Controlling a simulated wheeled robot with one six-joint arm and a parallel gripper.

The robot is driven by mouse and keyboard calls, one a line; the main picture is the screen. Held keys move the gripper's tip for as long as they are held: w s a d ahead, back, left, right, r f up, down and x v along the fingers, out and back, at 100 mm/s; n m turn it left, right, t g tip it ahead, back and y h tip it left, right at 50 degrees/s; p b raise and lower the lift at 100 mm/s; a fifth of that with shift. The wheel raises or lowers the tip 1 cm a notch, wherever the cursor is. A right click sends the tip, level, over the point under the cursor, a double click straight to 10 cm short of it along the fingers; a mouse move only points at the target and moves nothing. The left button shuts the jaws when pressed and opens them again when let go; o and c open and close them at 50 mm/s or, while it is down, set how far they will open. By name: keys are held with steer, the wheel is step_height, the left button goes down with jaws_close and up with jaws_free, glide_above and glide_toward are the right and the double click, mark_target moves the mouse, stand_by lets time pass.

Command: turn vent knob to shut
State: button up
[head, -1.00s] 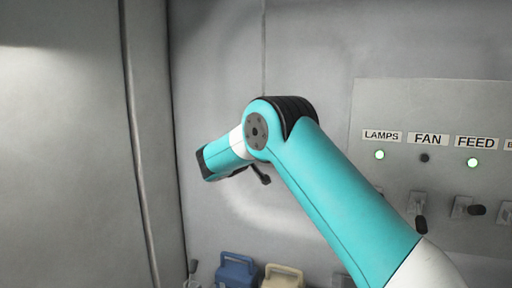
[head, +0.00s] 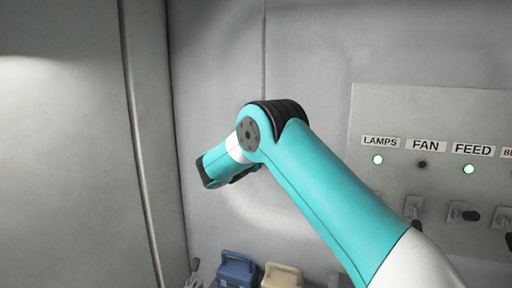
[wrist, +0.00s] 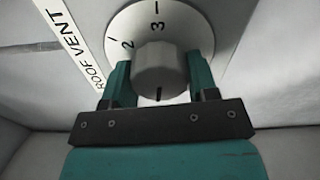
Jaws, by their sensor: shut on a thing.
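The vent knob (wrist: 162,72) is a grey round knob on a pale dial plate (wrist: 195,30) in the wrist view. A label reading ROOF VENT (wrist: 84,45) runs beside it. The numbers 2 and 3 show on the dial; its lower part is hidden by my gripper. A dark pointer mark on the knob faces toward my gripper's body. My gripper (wrist: 160,78) has one teal finger on each side of the knob and is shut on it. In the head view the knob and my fingers are not visible.
In the head view a switch panel (head: 440,108) on the right wall has labels LAMPS, FAN and FEED, with lit green lamps at LAMPS and FEED and levers below. A blue container (head: 237,268) and a cream container (head: 282,275) stand low in front of the wall.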

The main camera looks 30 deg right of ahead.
steer(key=shift+f+n, duration=0.15)
steer(key=shift+n, duration=0.45)
steer(key=shift+s+f+p, duration=0.1)
steer(key=shift+p, duration=0.2)
steer(key=o, duration=0.9)
steer(key=shift+b+v, duration=3.7)
steer(key=shift+v, duration=5)
